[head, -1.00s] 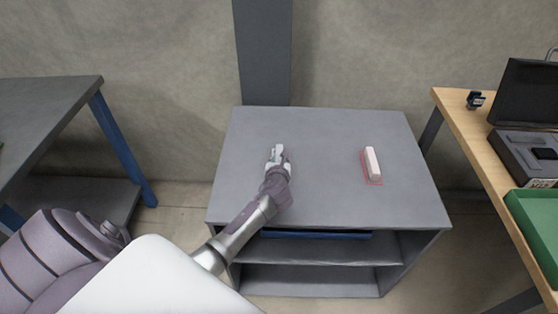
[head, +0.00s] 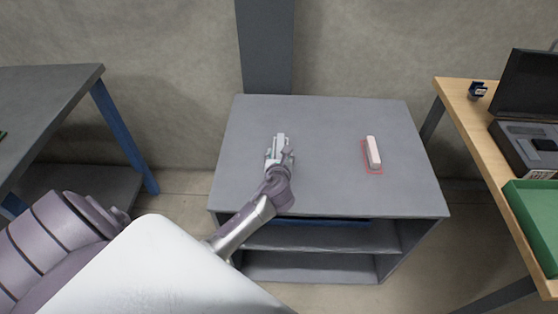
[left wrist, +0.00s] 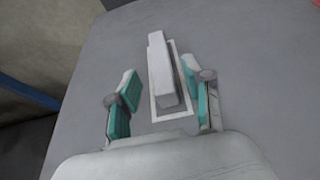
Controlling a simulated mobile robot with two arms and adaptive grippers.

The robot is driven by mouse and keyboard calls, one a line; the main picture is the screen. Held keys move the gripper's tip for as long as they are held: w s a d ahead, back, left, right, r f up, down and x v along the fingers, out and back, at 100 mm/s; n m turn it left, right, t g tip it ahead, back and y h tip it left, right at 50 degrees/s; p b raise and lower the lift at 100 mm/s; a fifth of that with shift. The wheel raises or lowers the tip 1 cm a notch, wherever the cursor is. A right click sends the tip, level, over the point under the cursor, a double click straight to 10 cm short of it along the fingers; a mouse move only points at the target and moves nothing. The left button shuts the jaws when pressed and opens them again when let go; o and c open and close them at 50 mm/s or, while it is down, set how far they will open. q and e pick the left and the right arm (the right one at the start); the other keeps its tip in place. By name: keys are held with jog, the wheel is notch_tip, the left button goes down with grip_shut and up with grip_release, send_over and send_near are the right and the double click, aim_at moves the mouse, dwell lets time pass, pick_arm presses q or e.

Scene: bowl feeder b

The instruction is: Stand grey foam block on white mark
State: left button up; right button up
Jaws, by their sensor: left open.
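The light grey foam block (left wrist: 160,70) is on the grey table top, its long side along the white outlined mark (left wrist: 182,116). It appears to be inside the outline; part of the outline is hidden behind it. My left gripper (left wrist: 159,78) is open, with one teal-padded finger on each side of the block's near part and gaps visible to both. In the head view the block (head: 281,141) shows just beyond my left gripper (head: 279,155), which partly hides it. My right gripper is not in view.
A pinkish-white block (head: 373,151) is at a red outlined mark (head: 374,172) to the right on the same table (head: 325,190). The table between the blocks is clear. A wooden bench (head: 470,125) with a dark case (head: 530,140) and green tray (head: 540,215) stands at right.

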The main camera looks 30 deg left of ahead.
pick_arm(q)
jog(key=v, duration=0.6)
jog(key=shift+s+d+r+p, duration=0.1)
jog(key=shift+s+r+p, duration=0.05)
jog(key=shift+s+p, duration=0.15)
